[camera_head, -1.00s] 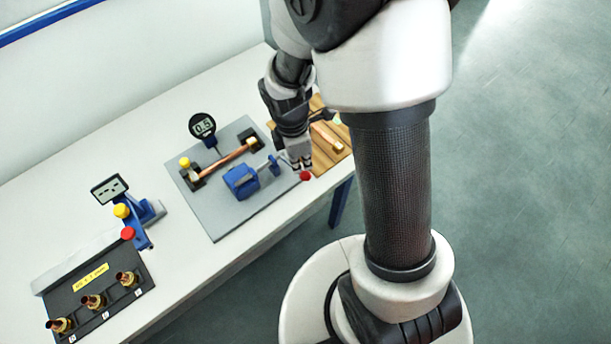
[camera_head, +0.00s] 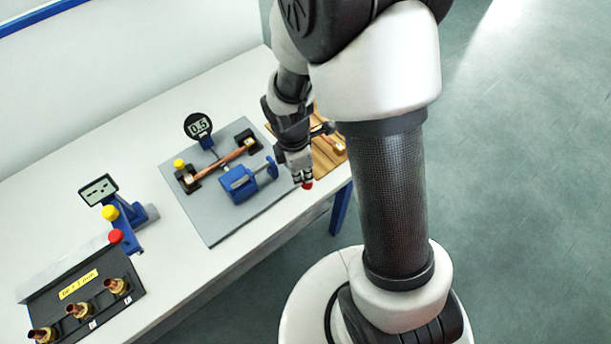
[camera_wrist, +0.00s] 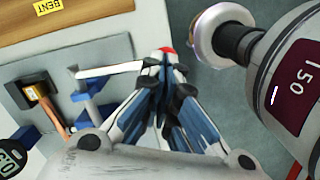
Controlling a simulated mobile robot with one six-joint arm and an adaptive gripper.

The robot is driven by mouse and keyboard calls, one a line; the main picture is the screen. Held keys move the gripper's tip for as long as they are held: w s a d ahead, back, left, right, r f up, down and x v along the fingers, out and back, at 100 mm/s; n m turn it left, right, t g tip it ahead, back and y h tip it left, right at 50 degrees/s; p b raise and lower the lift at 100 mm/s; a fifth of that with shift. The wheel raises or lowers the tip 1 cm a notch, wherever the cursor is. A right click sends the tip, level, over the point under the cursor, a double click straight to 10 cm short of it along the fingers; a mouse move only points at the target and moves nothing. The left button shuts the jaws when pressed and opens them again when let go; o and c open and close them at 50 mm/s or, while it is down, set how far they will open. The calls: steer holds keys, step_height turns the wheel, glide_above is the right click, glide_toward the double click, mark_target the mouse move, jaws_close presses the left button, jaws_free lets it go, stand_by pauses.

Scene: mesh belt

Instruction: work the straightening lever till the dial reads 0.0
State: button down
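The dial (camera_head: 198,127) reads 0.5 and stands behind a copper rod (camera_head: 222,160) resting across two black supports on a grey plate (camera_head: 225,222). The blue straightening press (camera_head: 240,184) sits in front of the rod. Its lever (camera_wrist: 108,69) shows as a pale bar in the wrist view, running toward my fingertips. The lever's red knob (camera_head: 307,186) is at my gripper (camera_head: 304,177). In the wrist view, my gripper (camera_wrist: 165,62) has its fingers close together around the red knob (camera_wrist: 165,50), which they partly hide.
A wooden tray (camera_head: 325,160) with a copper piece lies right of the plate, and a BENT label (camera_wrist: 47,5) shows. The table's front edge is just below the knob.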

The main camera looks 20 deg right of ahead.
steer(key=shift+f, duration=0.4)
steer(key=shift+r, duration=0.1)
steer(key=shift+a, duration=0.1)
steer(key=a, duration=0.1)
steer(key=a+r+p, duration=0.1)
steer(key=a, duration=0.1)
steer(key=shift+w, duration=0.2)
step_height(320, 180, up, 12)
steer(key=a, duration=0.1)
steer(key=shift+a, duration=0.15)
